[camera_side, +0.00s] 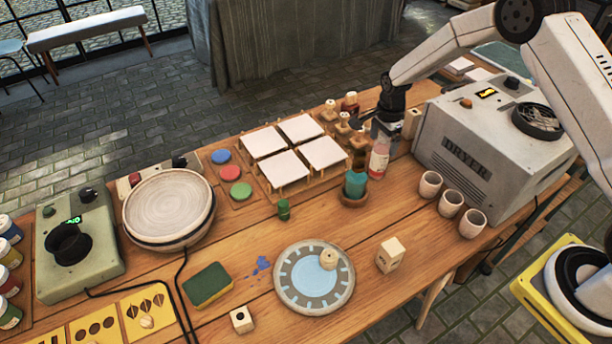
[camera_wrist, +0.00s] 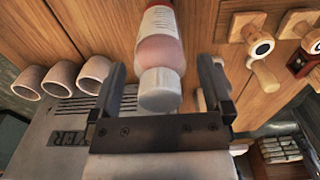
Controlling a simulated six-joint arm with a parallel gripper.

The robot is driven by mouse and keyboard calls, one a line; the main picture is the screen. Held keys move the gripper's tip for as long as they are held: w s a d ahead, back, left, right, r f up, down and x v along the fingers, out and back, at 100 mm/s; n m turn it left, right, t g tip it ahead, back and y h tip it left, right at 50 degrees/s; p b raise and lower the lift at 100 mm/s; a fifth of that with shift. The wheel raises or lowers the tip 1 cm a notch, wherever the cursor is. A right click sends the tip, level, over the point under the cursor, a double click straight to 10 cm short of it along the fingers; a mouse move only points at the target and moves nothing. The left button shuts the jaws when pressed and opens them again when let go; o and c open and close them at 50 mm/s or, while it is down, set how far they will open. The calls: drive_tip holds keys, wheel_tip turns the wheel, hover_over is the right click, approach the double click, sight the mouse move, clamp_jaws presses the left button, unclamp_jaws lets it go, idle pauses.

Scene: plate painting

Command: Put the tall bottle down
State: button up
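The tall bottle (camera_side: 379,160) has a pinkish body, a pale label and a white cap. In the side view it is upright at the table's back right, in front of the dryer, and its base appears to rest on the wood. My gripper (camera_side: 384,128) is just above it, around its top. In the wrist view the bottle (camera_wrist: 160,55) lies between the two fingers of my gripper (camera_wrist: 165,85), with a gap on each side of the cap. The gripper is open and not closed on the bottle.
The dryer box (camera_side: 490,135) stands close on the right. Wooden-handled stamps (camera_side: 343,123) and a rack of white tiles (camera_side: 285,170) are to the left. A green item in a pot (camera_side: 355,187) is in front. Three cups (camera_side: 450,204) and a painted plate (camera_side: 290,300) are nearer.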

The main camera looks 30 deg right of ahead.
drive_tip(key=shift+r, duration=0.1)
wheel_tip(320, 180, up, 12)
idle(0.9)
drive_tip(key=shift+s+r, duration=0.1)
idle(0.4)
drive_tip(key=s+a+r+n+t, duration=0.1)
drive_tip(key=s+a+n, duration=0.2)
drive_tip(key=s+n, duration=0.6)
drive_tip(key=s+a+r+n+t, duration=0.1)
drive_tip(key=s+a+n, duration=0.2)
drive_tip(key=s+n, duration=0.6)
drive_tip(key=s, duration=0.5)
drive_tip(key=shift+s+t, duration=0.3)
drive_tip(key=shift+s, duration=0.05)
